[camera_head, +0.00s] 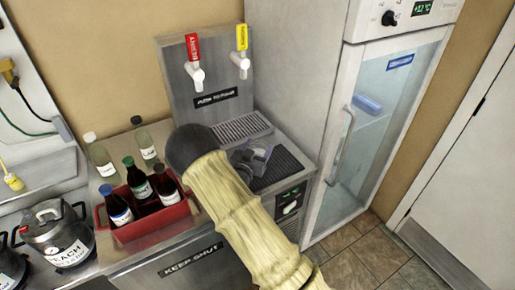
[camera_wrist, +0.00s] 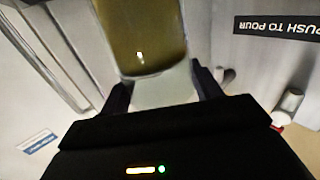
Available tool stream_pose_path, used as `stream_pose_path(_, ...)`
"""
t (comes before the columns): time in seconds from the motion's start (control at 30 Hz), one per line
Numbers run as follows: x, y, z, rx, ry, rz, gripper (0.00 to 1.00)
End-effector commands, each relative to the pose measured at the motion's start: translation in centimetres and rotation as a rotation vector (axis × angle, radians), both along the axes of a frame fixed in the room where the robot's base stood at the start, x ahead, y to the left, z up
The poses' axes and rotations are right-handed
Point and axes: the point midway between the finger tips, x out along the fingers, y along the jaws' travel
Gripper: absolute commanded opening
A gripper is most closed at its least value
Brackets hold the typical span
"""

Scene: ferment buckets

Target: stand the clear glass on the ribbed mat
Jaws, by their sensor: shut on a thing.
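The clear glass (camera_head: 259,150) shows in the head view over the left part of the dark ribbed mat (camera_head: 287,163) on the steel counter, right of the drip grille. I cannot tell whether its base touches the mat. My gripper (camera_head: 243,167) is shut on the glass, partly hidden behind my sleeved arm. In the wrist view the glass (camera_wrist: 165,92) sits between the two dark fingers of my gripper (camera_wrist: 163,88). A brownish-yellow tone shows in the glass there; I cannot tell whether it is contents or background.
A tap tower (camera_head: 205,75) with red and yellow handles stands behind the drip grille (camera_head: 242,128). A glass-door fridge (camera_head: 375,120) rises to the right. A red crate (camera_head: 150,226) of dark bottles and two clear bottles stand left. A metal pot (camera_head: 60,240) is farther left.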

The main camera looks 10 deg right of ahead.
Motion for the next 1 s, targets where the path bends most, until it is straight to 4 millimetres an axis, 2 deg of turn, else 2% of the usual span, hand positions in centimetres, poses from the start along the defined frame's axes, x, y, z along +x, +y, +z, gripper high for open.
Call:
stream_pose_path(0.43,0.02,0.25,-0.75,0.001,-0.003,0.004,0.03)
stream_pose_path(0.47,-0.01,0.25,-0.76,0.002,-0.001,0.004,0.68)
stream_pose_path(0.53,-0.01,0.18,-0.70,0.002,-0.001,0.002,0.81)
stream_pose_path(0.57,-0.01,0.16,-0.70,0.002,-0.001,0.002,0.85)
stream_pose_path(1.0,-0.33,0.47,-0.53,0.002,0.000,0.004,0.85)
